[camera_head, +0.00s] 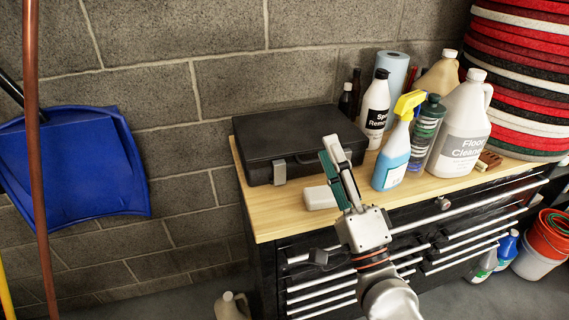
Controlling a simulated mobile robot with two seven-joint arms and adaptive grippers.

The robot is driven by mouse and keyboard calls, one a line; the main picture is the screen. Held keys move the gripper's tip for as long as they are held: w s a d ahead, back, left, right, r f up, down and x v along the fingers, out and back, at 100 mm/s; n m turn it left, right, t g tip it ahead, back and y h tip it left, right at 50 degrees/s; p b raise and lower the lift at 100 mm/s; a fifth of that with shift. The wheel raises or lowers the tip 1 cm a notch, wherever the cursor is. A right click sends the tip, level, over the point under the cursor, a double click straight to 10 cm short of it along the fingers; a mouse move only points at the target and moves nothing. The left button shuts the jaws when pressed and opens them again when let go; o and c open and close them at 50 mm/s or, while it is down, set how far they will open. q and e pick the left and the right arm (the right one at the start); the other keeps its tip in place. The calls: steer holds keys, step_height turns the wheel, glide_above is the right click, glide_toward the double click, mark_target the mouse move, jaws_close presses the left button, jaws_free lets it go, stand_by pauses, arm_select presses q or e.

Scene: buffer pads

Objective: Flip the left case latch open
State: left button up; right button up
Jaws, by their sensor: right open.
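A black case (255,152) lies closed on the wooden top of the tool cabinet (262,212), near its left end. Its left latch (280,172) is a small grey tab on the front face, hanging flat against it as far as I can tell. A dark handle shows to the right of the latch. My right gripper (330,155) is open and empty, its fingers pointing up in front of the case's right part and hiding the area where a right latch might be. The left latch is clear of the fingers. My left gripper is not in view.
A small white block (319,197) lies near the front edge, beside my right gripper. A spray bottle (392,158), a black-and-white bottle (374,108) and a floor cleaner jug (461,135) stand to the right. Stacked pads (520,75) fill the right end.

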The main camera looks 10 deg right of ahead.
steer(key=w+d+r+m+h, duration=0.35)
steer(key=m+h, duration=0.35)
steer(key=m, duration=0.4)
steer(key=m+g+y+p, duration=0.2)
steer(key=m+g+y, duration=0.1)
steer(key=m+g, duration=0.7)
glide_toward(280, 167)
steer(key=w, duration=0.1)
steer(key=x, duration=0.7)
steer(key=shift+w+a+f, duration=0.1)
steer(key=shift+f, duration=0.05)
steer(key=c, duration=1.1)
